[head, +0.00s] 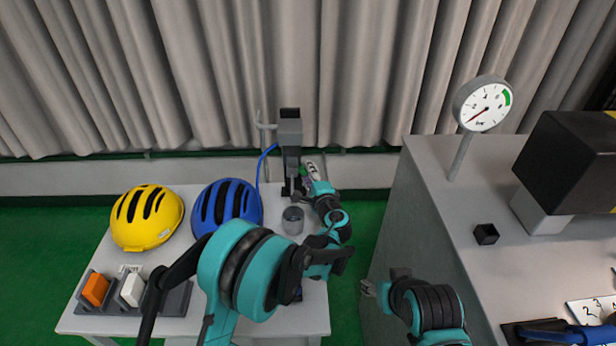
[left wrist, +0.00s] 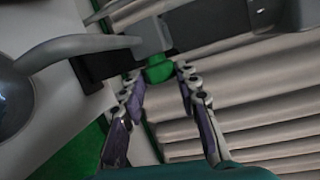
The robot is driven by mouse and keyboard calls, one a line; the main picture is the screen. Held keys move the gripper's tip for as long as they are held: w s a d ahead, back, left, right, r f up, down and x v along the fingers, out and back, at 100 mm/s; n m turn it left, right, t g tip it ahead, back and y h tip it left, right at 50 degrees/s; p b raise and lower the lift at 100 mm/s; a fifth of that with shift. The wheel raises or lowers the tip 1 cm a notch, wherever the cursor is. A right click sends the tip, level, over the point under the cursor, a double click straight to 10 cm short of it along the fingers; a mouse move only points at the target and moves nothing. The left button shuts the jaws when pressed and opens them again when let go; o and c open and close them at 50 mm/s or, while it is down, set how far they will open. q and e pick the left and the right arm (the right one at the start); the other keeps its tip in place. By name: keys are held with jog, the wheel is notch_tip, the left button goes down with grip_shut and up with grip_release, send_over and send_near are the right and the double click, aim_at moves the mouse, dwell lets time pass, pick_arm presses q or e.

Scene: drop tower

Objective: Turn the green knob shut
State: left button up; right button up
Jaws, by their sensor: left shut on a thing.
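The green knob (left wrist: 159,70) shows in the left wrist view between the fingertips of my left gripper (left wrist: 158,80), below a grey block. My left gripper is shut on the knob, one finger on each side. In the head view this gripper (head: 310,170) is at the right side of the dark grey upright fixture (head: 290,140) at the table's back. There the knob is mostly hidden by the fingers. My right gripper (head: 368,288) is low in the head view, away from the fixture, and its fingers are too small to judge.
A blue helmet (head: 227,205) and a yellow helmet (head: 147,217) lie to the left. A blue hose (head: 262,163) runs beside the fixture. A gauge (head: 482,104) stands on the right-hand bench (head: 440,165).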

dwell(0.3)
pick_arm(q)
jog(key=o, duration=1.1)
jog(key=shift+o, duration=0.2)
jog(key=shift+s, duration=0.1)
jog(key=v, duration=1.2)
